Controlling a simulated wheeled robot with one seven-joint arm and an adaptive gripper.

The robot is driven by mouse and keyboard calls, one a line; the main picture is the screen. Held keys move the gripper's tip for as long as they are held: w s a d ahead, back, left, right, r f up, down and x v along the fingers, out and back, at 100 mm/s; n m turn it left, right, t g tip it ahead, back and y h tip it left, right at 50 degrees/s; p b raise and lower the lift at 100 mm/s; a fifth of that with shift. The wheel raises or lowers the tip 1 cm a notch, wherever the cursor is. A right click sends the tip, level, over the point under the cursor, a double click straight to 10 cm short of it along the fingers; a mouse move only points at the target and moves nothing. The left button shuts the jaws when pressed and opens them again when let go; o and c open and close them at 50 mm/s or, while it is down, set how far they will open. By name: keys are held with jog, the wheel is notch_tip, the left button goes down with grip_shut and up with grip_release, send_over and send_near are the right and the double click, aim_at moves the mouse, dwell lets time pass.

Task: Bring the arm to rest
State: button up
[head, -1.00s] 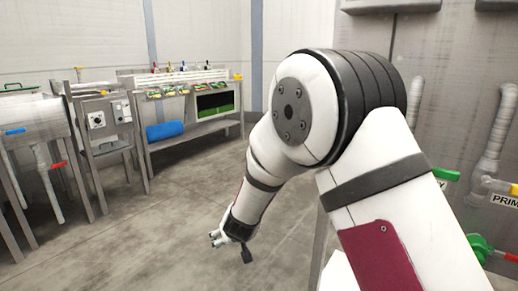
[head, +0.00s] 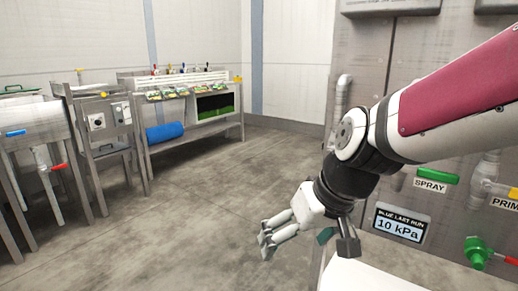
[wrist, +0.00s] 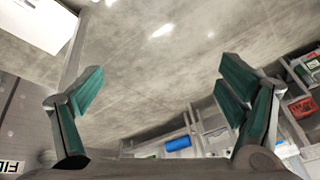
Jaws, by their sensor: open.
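My gripper (head: 290,238) hangs at the end of my white and maroon arm, right of centre in the head view, above the floor and beside a white surface. In the wrist view my gripper (wrist: 160,90) has its two green-padded fingers spread wide apart. Nothing is between them but a view of the floor.
A wall panel at the right carries a display (head: 400,226) reading 10 kPa, a green spray handle (head: 437,176) and a green valve (head: 478,252). A white surface (head: 385,276) lies below it. A bench with a blue roll (head: 165,132) stands far left. The middle floor (head: 190,215) is clear.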

jog(key=s+d+m+g+h, duration=0.1)
jog(key=s+d, duration=0.3)
jog(key=s, duration=0.4)
jog(key=s+d+r+m+g+h, duration=0.15)
jog(key=s+d, duration=0.25)
jog(key=s, duration=0.5)
jog(key=s+d+m+g+h, duration=0.1)
jog(key=s+d, duration=0.4)
jog(key=s, duration=0.3)
notch_tip(320, 180, up, 39)
jog(key=t+p, duration=0.4)
jog(key=p, duration=3.4)
jog(key=shift+a, duration=0.2)
